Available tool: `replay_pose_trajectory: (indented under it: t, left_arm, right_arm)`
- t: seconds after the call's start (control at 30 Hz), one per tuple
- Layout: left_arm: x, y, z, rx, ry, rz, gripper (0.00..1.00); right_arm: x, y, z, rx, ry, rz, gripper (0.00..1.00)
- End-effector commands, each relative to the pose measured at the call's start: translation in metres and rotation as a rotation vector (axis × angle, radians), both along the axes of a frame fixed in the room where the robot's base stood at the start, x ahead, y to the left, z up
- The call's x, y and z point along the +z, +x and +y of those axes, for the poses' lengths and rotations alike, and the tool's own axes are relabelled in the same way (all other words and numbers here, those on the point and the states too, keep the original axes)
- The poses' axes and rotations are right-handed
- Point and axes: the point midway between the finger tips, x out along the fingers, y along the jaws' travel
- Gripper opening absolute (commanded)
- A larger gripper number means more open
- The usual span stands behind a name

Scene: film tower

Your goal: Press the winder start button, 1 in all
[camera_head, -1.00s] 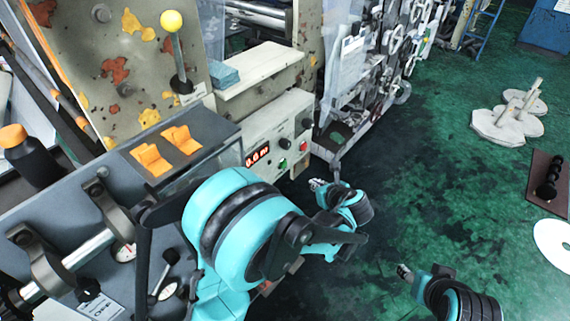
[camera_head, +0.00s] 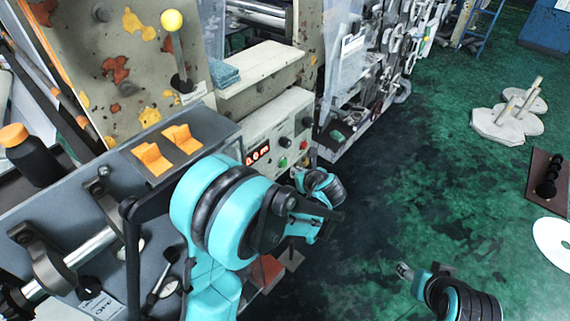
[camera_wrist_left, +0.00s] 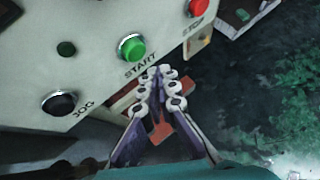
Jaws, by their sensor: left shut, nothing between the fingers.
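The green START button (camera_wrist_left: 131,48) is on the pale control panel in the left wrist view, with its label just below it. It also shows small in the head view (camera_head: 283,162). My left gripper (camera_wrist_left: 160,74) is shut and empty, its tips in front of the panel's lower part, below and right of the button. No contact with the button shows. In the head view my left gripper (camera_head: 298,176) is small beside the panel, partly hidden by its wrist. My right gripper (camera_head: 403,270) is low at the right, away from the panel; its fingers are unclear.
The red STOP button (camera_wrist_left: 200,7) is up and right of START; the black JOG button (camera_wrist_left: 60,103) is down and left. A lit red display (camera_head: 257,153) is on the panel. Green floor (camera_head: 430,170) lies open to the right.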

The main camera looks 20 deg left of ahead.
Motion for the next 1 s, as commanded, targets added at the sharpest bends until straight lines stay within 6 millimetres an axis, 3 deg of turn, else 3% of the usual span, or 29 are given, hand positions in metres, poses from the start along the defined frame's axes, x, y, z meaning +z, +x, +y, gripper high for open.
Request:
replay_pose_trajectory:
  t: [0.23, 1.0]
  left_arm:
    - [-0.0004, 0.0049, 0.0136, 0.001, -0.001, 0.000, 0.00]
    - [-0.0002, 0.0053, 0.0143, 0.000, -0.001, -0.001, 0.00]
  right_arm:
    - [-0.0014, -0.0001, 0.0000, 0.000, 0.000, 0.000, 0.51]
    - [-0.0014, 0.0000, 0.0000, 0.000, 0.000, 0.000, 0.51]
